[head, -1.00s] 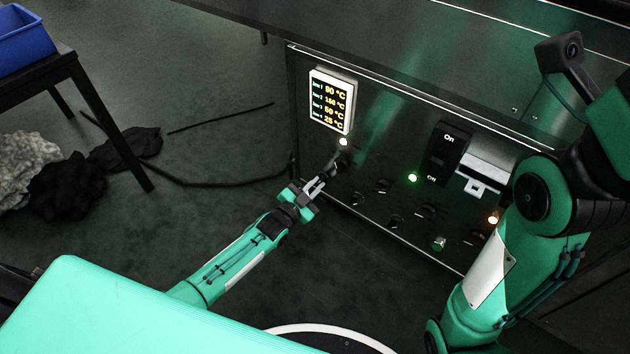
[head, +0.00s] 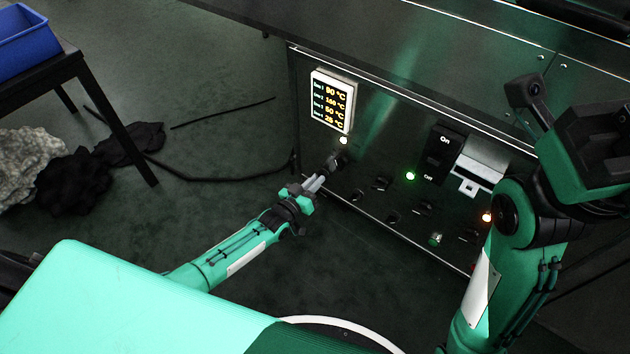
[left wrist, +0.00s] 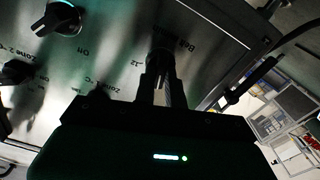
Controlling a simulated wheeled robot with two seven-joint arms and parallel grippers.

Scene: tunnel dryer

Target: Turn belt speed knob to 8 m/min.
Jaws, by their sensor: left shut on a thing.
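The belt speed knob (head: 340,160) is a dark knob on the lower left of the steel control panel, just below a small white lamp. My left gripper (head: 326,176) reaches up to it and is shut on it. In the left wrist view the fingers (left wrist: 158,82) are around the dark knob (left wrist: 161,57), beside a partly covered label starting "Be". The fingers and shadow hide its pointer and most of its scale, so its setting cannot be read. My right arm shows at the right, but its fingers do not.
Other dark knobs (head: 381,184) sit close by on the panel (head: 375,135). A black cable lies on the floor at left.

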